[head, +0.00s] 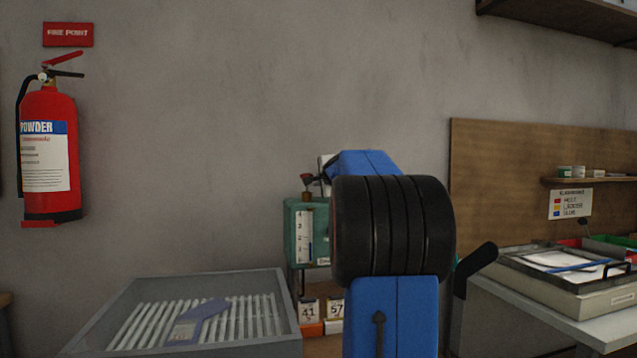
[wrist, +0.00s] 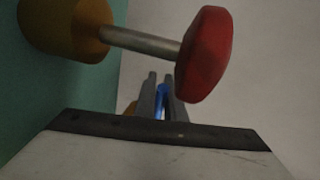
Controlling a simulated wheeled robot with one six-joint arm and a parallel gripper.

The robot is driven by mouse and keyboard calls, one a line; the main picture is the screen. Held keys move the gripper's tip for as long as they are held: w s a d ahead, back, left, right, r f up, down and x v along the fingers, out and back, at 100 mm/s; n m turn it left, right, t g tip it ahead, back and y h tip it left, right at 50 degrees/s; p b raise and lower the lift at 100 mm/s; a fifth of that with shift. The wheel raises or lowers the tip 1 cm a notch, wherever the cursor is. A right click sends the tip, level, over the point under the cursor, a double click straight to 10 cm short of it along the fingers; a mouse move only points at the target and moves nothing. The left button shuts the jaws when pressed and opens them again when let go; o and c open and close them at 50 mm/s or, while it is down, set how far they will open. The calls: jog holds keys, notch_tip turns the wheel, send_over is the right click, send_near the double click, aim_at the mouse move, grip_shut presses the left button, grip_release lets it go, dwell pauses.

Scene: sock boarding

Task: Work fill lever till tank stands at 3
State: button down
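The green tank (head: 293,215) stands against the wall left of my arm, partly hidden by it. Its white gauge (head: 303,238) carries small numbers and a blue column in the lower part, below the 3; the exact reading is too small to tell. The fill lever's red knob (head: 307,178) is above the tank. In the wrist view the red knob (wrist: 207,54) sits on a metal rod from a brass fitting (wrist: 66,27). My gripper (wrist: 160,76) shows two grey fingers close together, with blue between them lower down. The knob appears beside them, not between them.
A grey slatted tray (head: 285,310) with a blue-grey flat piece (head: 197,322) is at lower left. A bench (head: 600,330) with a framed tray is at right. A fire extinguisher (head: 48,160) hangs left.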

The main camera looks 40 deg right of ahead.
jog(key=shift+s+f, duration=0.1)
jog(key=shift+s+n+y, duration=0.1)
jog(key=shift+n+y, duration=0.2)
jog(key=shift+y, duration=0.1)
jog(key=shift+s+a+n+t+y, duration=0.15)
jog(key=shift+n+t+y, duration=0.15)
jog(key=shift+n+y, duration=0.15)
jog(key=shift+s+a+n+t+y, duration=0.15)
jog(key=shift+n+t+y, duration=0.2)
jog(key=shift+y, duration=0.2)
jog(key=shift+w, duration=0.15)
jog(key=c, duration=1.8)
grip_release()
jog(key=v, duration=1.7)
jog(key=shift+a, duration=0.1)
